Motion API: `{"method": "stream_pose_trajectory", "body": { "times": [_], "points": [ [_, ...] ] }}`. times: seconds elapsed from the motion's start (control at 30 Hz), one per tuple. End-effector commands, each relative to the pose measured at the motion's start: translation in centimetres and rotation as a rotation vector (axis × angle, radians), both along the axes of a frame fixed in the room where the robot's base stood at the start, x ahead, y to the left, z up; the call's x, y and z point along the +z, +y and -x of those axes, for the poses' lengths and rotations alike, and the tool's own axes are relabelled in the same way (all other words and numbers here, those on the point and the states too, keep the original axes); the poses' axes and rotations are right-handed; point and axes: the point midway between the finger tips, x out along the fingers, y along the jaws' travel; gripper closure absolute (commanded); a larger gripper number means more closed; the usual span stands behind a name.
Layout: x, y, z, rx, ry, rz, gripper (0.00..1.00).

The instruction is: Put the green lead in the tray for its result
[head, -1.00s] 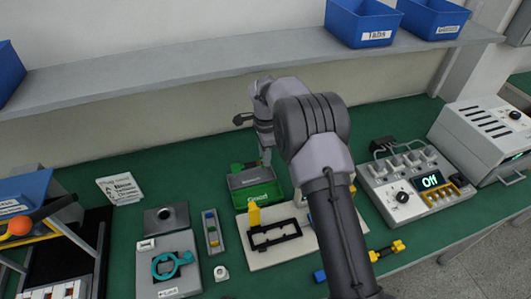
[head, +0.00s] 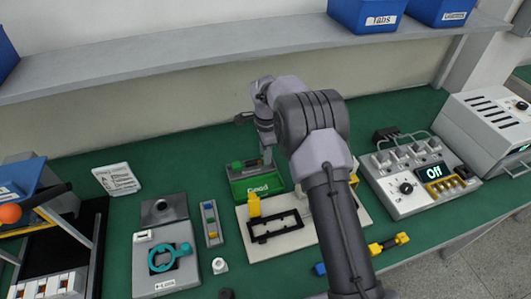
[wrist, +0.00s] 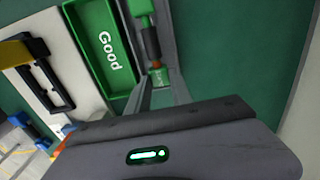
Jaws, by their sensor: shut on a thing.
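The green lead (wrist: 151,40) has green ends and a dark middle with an orange band. My gripper (wrist: 160,92) is shut on its near green end in the wrist view. In the head view the lead (head: 238,165) shows beside my gripper (head: 266,160), at the back of the green tray marked "Good" (head: 264,188). In the wrist view this tray (wrist: 112,75) lies just left of the lead, its floor empty where visible. I cannot tell the lead's height above the tray.
A pale board with a black frame and yellow block (head: 254,206) lies in front of the tray. A grey tester box (head: 412,198) stands right. A teal ring fixture (head: 168,258) and a narrow parts strip (head: 211,224) are left. A shelf (head: 200,65) runs behind.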

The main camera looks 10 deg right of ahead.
Motion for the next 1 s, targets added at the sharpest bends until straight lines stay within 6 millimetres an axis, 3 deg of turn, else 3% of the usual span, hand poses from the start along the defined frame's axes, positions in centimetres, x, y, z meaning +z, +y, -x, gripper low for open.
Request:
{"method": "stream_pose_trajectory", "body": {
  "times": [1.0],
  "points": [
    [-1.2, 0.0, 0.0, 0.000, 0.000, 0.000, 1.00]
  ]
}}
